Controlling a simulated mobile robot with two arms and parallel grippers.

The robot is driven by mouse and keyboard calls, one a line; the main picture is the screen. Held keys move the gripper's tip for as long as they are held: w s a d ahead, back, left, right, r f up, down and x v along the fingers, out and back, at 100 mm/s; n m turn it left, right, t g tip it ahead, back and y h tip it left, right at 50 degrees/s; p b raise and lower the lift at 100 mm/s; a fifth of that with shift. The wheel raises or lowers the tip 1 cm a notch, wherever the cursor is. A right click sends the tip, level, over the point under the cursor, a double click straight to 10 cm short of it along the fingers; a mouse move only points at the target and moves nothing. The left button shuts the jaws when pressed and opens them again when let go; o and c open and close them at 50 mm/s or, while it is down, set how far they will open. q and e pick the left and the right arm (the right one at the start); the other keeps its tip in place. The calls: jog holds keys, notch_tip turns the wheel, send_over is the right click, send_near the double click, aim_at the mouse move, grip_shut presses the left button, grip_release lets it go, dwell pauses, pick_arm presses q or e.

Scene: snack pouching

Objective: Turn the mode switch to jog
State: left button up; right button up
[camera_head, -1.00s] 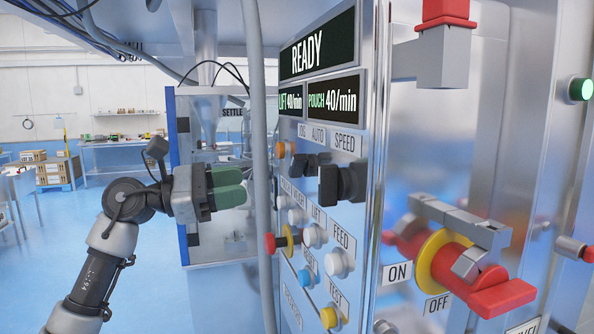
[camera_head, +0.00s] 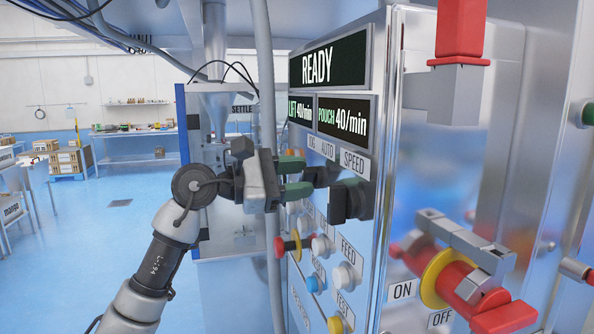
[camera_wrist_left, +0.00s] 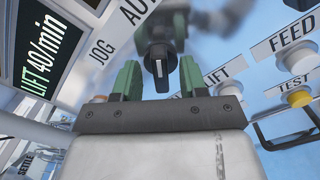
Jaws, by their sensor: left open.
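The mode switch is a black knob (camera_head: 318,175) under the JOG and AUTO labels on the control panel; my left gripper partly hides it in the head view. My left gripper (camera_head: 300,178) has green fingers, is open and stands right in front of the switch. In the left wrist view the switch (camera_wrist_left: 160,65), with a white mark on its face, lies between the tips of the open gripper (camera_wrist_left: 160,80). Whether the fingers touch it is unclear. The JOG label (camera_wrist_left: 103,50) is to its upper left. My right gripper is not in view.
The black speed knob (camera_head: 350,203) sits close to the right. Below are the white feed button (camera_head: 346,276), a blue button (camera_head: 316,283) and a red knob (camera_head: 281,246). A vertical grey pipe (camera_head: 265,90) runs beside the panel. A red-handled ON/OFF switch (camera_head: 470,290) sticks out at right.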

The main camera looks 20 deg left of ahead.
pick_arm(q)
grip_shut()
jog(key=shift+n, duration=0.3)
jog(key=n, duration=0.3)
jog(key=shift+n, duration=0.3)
jog(key=n, duration=0.3)
jog(key=shift+w+n, duration=0.1)
jog(key=shift+n, duration=0.2)
jog(key=shift+w+a+n+p, duration=0.1)
jog(key=shift+n+p, duration=1.45)
jog(key=shift+n, duration=2.55)
